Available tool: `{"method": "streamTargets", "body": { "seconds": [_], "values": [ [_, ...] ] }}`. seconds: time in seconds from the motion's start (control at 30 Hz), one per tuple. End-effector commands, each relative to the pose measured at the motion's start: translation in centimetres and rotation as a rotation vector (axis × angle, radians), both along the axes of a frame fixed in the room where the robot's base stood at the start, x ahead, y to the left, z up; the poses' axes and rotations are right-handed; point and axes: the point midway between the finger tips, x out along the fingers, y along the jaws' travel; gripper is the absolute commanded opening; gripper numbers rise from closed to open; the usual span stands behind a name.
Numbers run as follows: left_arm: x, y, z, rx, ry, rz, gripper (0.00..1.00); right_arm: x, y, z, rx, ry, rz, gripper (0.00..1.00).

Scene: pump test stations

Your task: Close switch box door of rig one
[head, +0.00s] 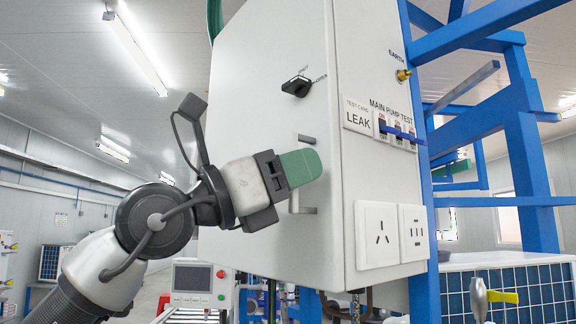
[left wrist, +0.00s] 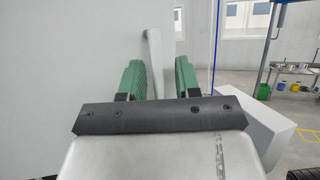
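The switch box (head: 372,165) is a large white cabinet in the middle of the head view. Its door (head: 260,110) is the broad white face on the left, with a black rotary switch (head: 297,87) and a grey bar handle (head: 307,210). The door's right edge lies close along the box side; I cannot tell whether it is fully shut. My left gripper (head: 306,167) is at the handle, its green finger hiding the handle's middle. In the left wrist view the fingers (left wrist: 157,66) are apart, with the handle (left wrist: 154,58) between them, nearer the left finger. My right gripper is out of view.
The box side carries sockets (head: 378,235), breakers (head: 397,131) and an earth stud (head: 403,75). A blue frame (head: 525,140) stands close on the right. A control panel (head: 193,283) with a red button is below left. Open floor shows in the left wrist view (left wrist: 285,125).

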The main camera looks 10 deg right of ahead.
Motion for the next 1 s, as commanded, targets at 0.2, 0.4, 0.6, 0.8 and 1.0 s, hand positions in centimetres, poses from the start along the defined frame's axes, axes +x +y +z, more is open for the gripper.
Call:
{"method": "streamTargets", "body": {
  "seconds": [0.2, 0.4, 0.6, 0.8, 1.0],
  "values": [
    [0.1, 0.1, 0.1, -0.003, 0.000, 0.003, 0.36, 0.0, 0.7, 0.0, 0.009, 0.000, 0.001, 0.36],
    [-0.1, 1.7, -0.9, -0.006, -0.002, 0.004, 0.36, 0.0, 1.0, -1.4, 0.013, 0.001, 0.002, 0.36],
    [-0.9, 5.5, -2.7, -0.006, -0.003, 0.004, 0.36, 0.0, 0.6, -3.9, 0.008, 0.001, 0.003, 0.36],
    [-1.5, 8.7, -3.8, -0.005, -0.003, 0.001, 0.36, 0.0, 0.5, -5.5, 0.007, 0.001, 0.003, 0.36],
    [-1.8, 10.1, -4.1, -0.004, -0.003, -0.002, 0.36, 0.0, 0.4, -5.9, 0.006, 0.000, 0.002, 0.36]
  ]
}}
